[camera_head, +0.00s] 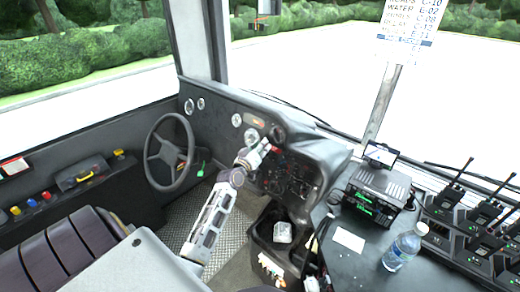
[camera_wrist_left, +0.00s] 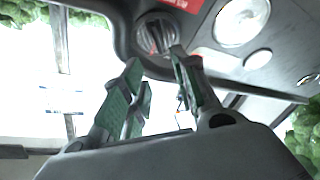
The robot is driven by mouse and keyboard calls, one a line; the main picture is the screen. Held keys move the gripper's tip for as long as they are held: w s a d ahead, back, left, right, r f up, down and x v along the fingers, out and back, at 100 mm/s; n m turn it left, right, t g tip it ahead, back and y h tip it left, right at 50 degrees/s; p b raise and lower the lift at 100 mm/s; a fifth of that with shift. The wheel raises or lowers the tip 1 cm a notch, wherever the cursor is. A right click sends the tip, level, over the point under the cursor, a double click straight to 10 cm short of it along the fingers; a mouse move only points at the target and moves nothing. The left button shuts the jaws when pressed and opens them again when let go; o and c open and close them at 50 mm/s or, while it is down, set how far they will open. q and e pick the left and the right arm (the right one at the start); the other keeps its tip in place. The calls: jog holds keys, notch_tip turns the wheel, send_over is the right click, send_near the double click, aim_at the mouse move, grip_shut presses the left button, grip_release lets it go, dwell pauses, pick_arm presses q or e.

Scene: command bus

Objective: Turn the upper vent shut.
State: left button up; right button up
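The upper vent (camera_head: 277,133) is a round dark fitting on the upper part of the black dashboard. In the left wrist view the vent (camera_wrist_left: 155,33) shows as a dark ring with slats or a ridge inside, just beyond my fingertips. My left gripper (camera_head: 268,147) is just below and left of the vent in the head view, reaching up toward it. In the left wrist view its green-padded fingers (camera_wrist_left: 155,62) are apart with nothing between them. The fingers appear short of the vent; contact cannot be told. My right gripper is in neither view.
Round gauges (camera_head: 250,135) and a red label (camera_wrist_left: 185,4) are beside the vent. The steering wheel (camera_head: 170,152) stands to the left. A radio unit (camera_head: 378,193), a water bottle (camera_head: 403,250) and several handheld radios (camera_head: 487,212) are on the right console.

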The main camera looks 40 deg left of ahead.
pick_arm(q)
jog(key=shift+s, duration=0.5)
jog(key=shift+d, duration=0.15)
